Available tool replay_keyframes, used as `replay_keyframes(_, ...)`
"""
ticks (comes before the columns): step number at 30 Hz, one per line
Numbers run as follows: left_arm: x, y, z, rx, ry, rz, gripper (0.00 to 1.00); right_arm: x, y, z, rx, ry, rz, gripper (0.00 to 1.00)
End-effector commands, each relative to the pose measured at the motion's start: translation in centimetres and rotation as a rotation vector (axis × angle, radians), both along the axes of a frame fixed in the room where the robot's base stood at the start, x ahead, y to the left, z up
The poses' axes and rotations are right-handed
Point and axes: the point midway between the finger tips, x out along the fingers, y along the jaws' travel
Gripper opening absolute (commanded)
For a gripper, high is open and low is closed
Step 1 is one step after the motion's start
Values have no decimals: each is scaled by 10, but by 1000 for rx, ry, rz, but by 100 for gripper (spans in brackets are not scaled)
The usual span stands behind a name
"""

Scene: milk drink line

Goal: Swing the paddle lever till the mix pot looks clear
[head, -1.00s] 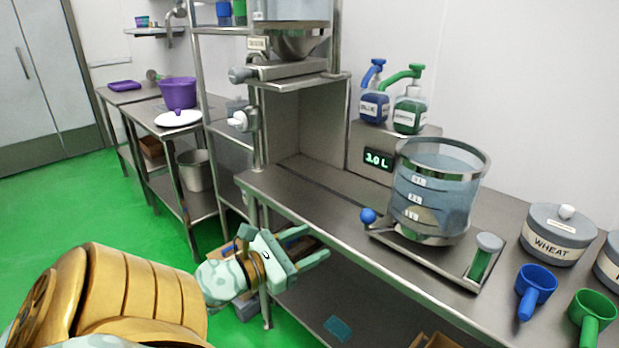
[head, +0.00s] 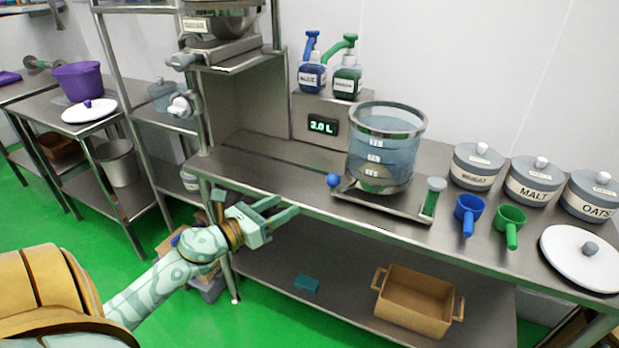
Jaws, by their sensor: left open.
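The mix pot (head: 384,150) is a clear round vessel with a metal rim and bluish liquid. It stands on a flat metal base on the steel counter, and a pale patch shows at its bottom. A lever with a blue ball knob (head: 333,181) sticks out at the left of the base; I take it as the paddle lever. A green-filled upright handle or tube (head: 433,197) stands at the base's right end. My left gripper (head: 284,209) is open and empty at the counter's front edge, left of and below the blue knob, apart from it. My right gripper is not in view.
A display (head: 323,125) reads 3.0 L behind the pot. Blue (head: 312,77) and green (head: 347,82) pump bottles stand above it. Several labelled canisters, a blue scoop (head: 468,212), a green scoop (head: 510,224) and a white lid (head: 582,257) lie right. A crate (head: 416,301) sits below.

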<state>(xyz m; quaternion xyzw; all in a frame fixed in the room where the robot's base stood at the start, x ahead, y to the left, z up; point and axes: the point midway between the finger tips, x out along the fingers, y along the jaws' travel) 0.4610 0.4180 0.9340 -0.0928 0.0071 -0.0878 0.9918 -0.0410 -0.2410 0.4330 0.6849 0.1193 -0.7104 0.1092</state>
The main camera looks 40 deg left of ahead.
Motion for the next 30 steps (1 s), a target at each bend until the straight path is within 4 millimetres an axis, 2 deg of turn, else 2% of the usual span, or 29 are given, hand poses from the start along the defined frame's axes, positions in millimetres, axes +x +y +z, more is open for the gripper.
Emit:
replay_keyframes(2, 7, -2, 1, -12, -1, -8, 54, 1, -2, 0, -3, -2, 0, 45)
replay_keyframes(5, 22, -5, 2, -10, -3, -6, 54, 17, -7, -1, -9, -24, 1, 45)
replay_keyframes(7, 38, -7, 3, -11, -5, -7, 54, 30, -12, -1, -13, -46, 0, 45)
replay_keyframes(10, 64, -12, 3, -10, -5, -6, 54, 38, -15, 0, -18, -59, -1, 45)
replay_keyframes(15, 107, -20, 3, -9, -4, -4, 54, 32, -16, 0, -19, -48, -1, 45)
replay_keyframes(21, 143, -26, 1, -10, -1, -4, 54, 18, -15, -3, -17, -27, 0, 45)
replay_keyframes(25, 154, -29, 1, -10, -1, -4, 54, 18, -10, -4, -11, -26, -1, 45)
replay_keyframes(30, 159, -30, 1, -10, 0, -5, 54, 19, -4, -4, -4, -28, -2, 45)
